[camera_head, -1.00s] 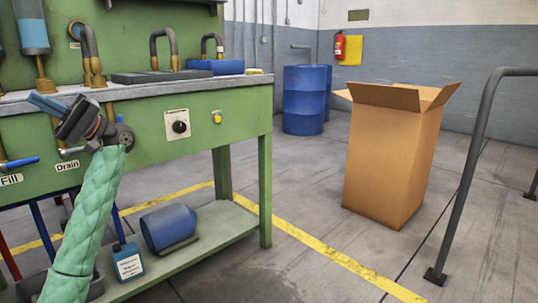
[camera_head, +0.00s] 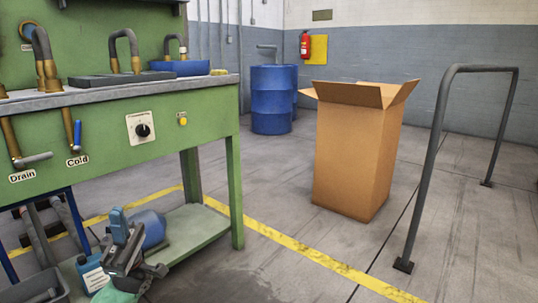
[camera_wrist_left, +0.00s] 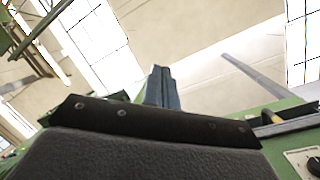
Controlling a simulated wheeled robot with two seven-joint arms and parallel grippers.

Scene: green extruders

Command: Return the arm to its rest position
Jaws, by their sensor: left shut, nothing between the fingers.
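My left gripper (camera_head: 120,225) is low in the head view, in front of the green bench's lower shelf. It points upward, with its fingers together and nothing between them. Its fingers also show in the left wrist view (camera_wrist_left: 162,88), closed and pointing up toward the ceiling. Only a bit of my green-sleeved left arm shows at the bottom edge. The gripper hides part of a blue cylinder (camera_head: 150,228) and stands beside a blue bottle with a label (camera_head: 92,273). My right gripper is not in view.
The green bench (camera_head: 165,128) with taps, a dial and valve handles stands on the left. An open cardboard box (camera_head: 352,160) is on the floor to the right, near a grey railing (camera_head: 432,160). Blue barrels (camera_head: 271,100) stand behind. The floor between bench and box is clear.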

